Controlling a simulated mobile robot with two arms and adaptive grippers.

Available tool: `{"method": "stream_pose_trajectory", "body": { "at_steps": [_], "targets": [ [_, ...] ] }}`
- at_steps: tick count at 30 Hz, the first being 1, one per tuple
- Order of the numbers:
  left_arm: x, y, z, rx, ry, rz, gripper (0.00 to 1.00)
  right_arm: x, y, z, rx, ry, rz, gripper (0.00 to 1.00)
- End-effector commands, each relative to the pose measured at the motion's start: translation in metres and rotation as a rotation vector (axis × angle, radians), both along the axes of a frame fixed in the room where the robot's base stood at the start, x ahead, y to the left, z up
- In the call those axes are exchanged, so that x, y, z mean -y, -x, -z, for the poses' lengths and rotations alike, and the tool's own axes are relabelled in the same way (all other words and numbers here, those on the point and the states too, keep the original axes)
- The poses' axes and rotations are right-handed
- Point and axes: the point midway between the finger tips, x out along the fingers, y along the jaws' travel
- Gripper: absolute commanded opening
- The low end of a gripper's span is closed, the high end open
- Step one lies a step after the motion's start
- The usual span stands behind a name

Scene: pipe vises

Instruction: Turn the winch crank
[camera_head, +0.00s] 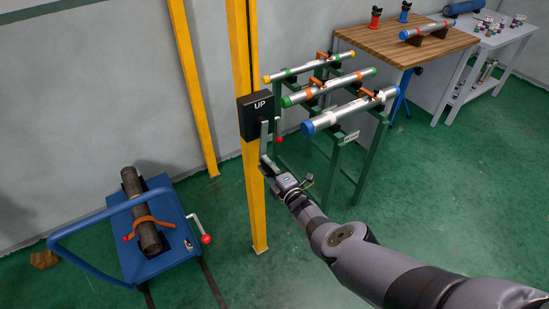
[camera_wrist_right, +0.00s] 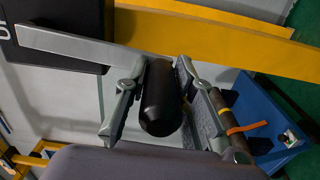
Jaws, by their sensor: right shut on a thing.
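The winch is a black box (camera_head: 256,114) marked "UP" on a yellow post (camera_head: 240,50); part of the box shows in the wrist view (camera_wrist_right: 60,30). Its grey crank arm (camera_head: 264,135) points down in the head view and runs across the wrist view (camera_wrist_right: 80,48). The crank's black handle (camera_wrist_right: 160,100) sits between the fingers of my right gripper (camera_wrist_right: 161,115), which is shut on it. In the head view, my right gripper (camera_head: 270,167) is just below the box and hides the handle. My left gripper is out of view.
A green rack (camera_head: 340,172) with several capped pipes stands right of the post. A blue cart (camera_head: 165,262) with a strapped dark pipe (camera_head: 142,212) is at lower left. A wooden bench (camera_head: 390,45) and a white table (camera_head: 490,45) stand at the back right.

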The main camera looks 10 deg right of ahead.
Motion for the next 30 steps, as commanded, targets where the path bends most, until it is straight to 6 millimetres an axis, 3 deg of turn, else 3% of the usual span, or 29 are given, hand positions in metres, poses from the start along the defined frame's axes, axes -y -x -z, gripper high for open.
{"method": "stream_pose_trajectory", "body": {
  "at_steps": [1,9,28,29,30],
  "targets": [
    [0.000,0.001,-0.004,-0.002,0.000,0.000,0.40,-0.009,0.003,-0.002,-0.012,-0.031,-0.008,0.00],
    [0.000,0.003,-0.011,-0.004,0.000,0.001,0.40,-0.025,0.008,-0.005,-0.051,-0.144,-0.009,0.00],
    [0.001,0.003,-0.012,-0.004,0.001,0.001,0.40,-0.029,0.009,-0.007,-0.064,-0.185,-0.007,0.00],
    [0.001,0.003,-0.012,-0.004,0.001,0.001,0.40,-0.029,0.009,-0.007,-0.064,-0.185,-0.007,0.25],
    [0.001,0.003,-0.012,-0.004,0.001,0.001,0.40,-0.029,0.009,-0.007,-0.064,-0.184,-0.007,0.27]
  ]
}}
